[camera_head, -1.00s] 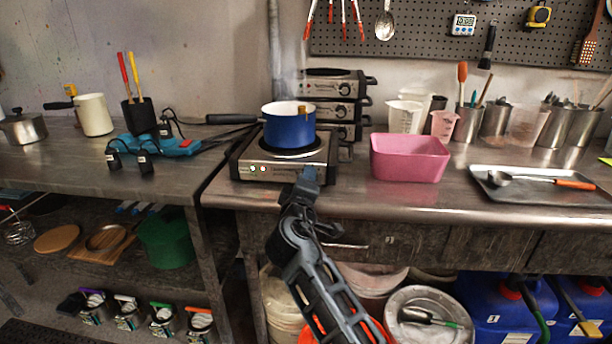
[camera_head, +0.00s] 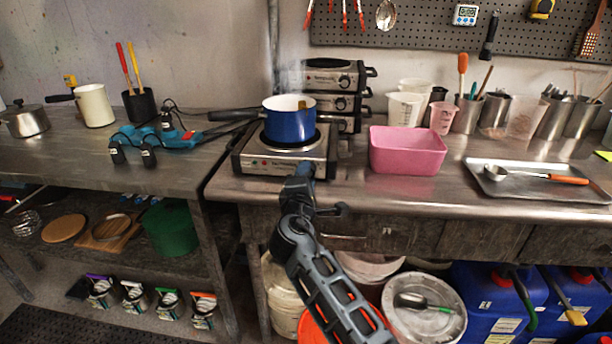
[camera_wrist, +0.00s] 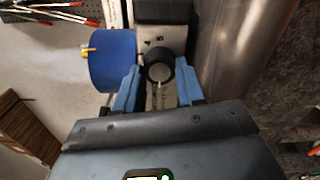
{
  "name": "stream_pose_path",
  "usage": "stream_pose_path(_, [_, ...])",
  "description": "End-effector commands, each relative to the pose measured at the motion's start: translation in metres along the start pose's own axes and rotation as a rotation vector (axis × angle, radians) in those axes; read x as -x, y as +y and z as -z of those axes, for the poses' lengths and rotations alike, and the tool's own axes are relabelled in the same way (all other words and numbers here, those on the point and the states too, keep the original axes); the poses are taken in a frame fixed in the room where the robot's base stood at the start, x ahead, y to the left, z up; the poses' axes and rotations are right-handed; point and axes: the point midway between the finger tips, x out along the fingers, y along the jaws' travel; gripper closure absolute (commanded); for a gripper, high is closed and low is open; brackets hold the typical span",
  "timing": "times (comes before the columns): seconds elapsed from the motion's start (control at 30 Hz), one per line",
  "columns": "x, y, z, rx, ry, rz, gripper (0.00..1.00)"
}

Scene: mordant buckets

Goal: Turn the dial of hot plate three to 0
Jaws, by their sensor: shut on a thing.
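A single-burner hot plate (camera_head: 270,164) stands at the left end of the right-hand counter, with a blue pot (camera_head: 289,122) on its burner. Its dark round dial (camera_wrist: 159,72) shows in the wrist view, with a light pointer mark and printed marks on the panel near it; I cannot read the setting. My gripper (camera_wrist: 158,78) has a blue finger on either side of the dial and is shut on it. In the head view my gripper (camera_head: 305,170) is at the right of the hot plate's front and hides the dial. The pot also shows in the wrist view (camera_wrist: 112,60).
Stacked hot plates (camera_head: 334,92) stand behind. A pink tub (camera_head: 407,152) is on the right, then a metal tray (camera_head: 540,190) with a ladle. The pot's dark handle (camera_head: 235,115) points left. A blue power strip (camera_head: 170,138) lies on the left counter.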

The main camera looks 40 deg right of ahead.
Motion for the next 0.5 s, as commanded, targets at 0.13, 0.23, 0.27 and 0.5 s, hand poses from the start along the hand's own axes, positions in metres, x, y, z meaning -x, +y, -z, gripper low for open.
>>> stream_pose_path(0.13, [0.0006,-0.0009,0.0014,0.005,0.003,0.0,0.92])
stream_pose_path(0.23, [0.0006,-0.001,0.0014,0.005,0.003,0.0,0.92])
stream_pose_path(0.27, [0.0006,-0.001,0.0014,0.005,0.003,0.0,0.92])
stream_pose_path(0.5, [0.0005,-0.0008,0.0011,0.004,0.003,0.0,0.47])
